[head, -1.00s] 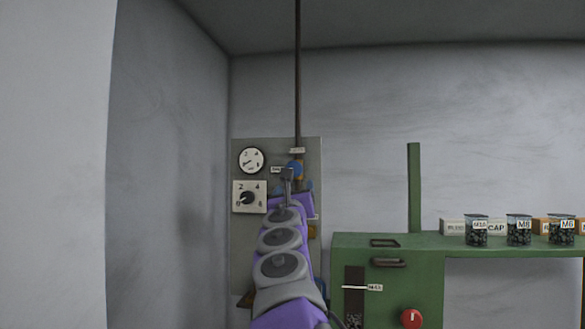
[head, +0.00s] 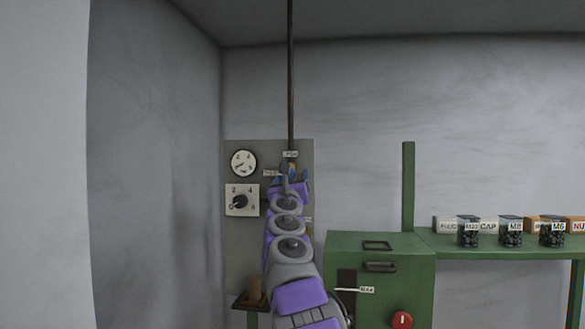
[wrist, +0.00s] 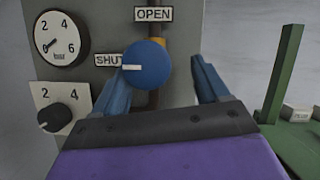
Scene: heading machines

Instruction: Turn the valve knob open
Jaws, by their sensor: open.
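The valve knob (wrist: 147,66) is round and blue, mounted on a brass fitting of the pipe. Its white mark points left toward the SHUT label (wrist: 109,60). The OPEN label (wrist: 154,14) is above it. My gripper (wrist: 158,80) is open, its two blue fingers spread. In the wrist view the left finger is close beside or partly behind the knob's left edge, and the right finger is well apart from it on the right. In the head view my gripper (head: 290,178) and arm mostly hide the knob.
The grey panel (head: 268,150) carries a bar gauge (head: 243,163) reading near 0 and a black dial (head: 240,201) left of the knob. Several labelled jars line a green shelf (head: 480,245).

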